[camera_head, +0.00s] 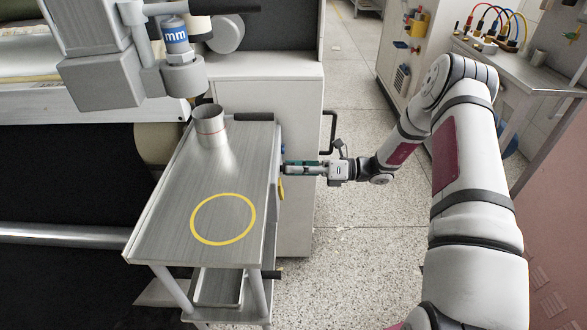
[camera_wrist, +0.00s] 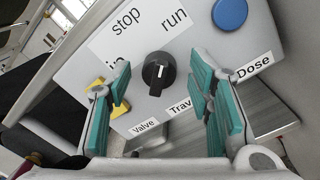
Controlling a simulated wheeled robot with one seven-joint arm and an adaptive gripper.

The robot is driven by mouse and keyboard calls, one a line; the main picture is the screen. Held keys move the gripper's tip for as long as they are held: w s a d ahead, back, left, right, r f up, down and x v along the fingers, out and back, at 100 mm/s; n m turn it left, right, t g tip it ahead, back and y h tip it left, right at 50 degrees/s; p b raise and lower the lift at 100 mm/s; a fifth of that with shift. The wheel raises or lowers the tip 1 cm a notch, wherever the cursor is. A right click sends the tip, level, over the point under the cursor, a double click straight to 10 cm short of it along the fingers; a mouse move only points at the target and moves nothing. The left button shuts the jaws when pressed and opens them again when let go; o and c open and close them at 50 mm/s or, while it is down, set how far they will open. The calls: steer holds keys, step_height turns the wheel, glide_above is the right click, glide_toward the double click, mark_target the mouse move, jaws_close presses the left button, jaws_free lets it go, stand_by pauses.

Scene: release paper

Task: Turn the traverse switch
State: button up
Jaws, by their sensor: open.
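The traverse switch is a black rotary knob (camera_wrist: 159,71) with a pale pointer line, on a light grey panel (camera_wrist: 204,34) in the wrist view. A label starting "Trav" is partly hidden by my right finger. My gripper (camera_wrist: 165,98) is open, its teal finger pads on either side of the knob in the picture and apart from it. In the head view my gripper (camera_head: 300,167) reaches left toward the cabinet side, just right of the metal table. The knob is hidden there.
The panel also has a blue round button (camera_wrist: 230,13), a yellow part (camera_wrist: 119,108) and "stop", "run", "Valve" and "Dose" labels. A metal table (camera_head: 165,225) with a steel cup (camera_head: 210,125) stands left of my gripper. A black handle (camera_head: 328,130) sticks out nearby. Floor is clear below.

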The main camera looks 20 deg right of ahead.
steer(key=v, duration=1.1)
steer(key=shift+d, duration=0.2)
steer(key=shift+s+f, duration=0.1)
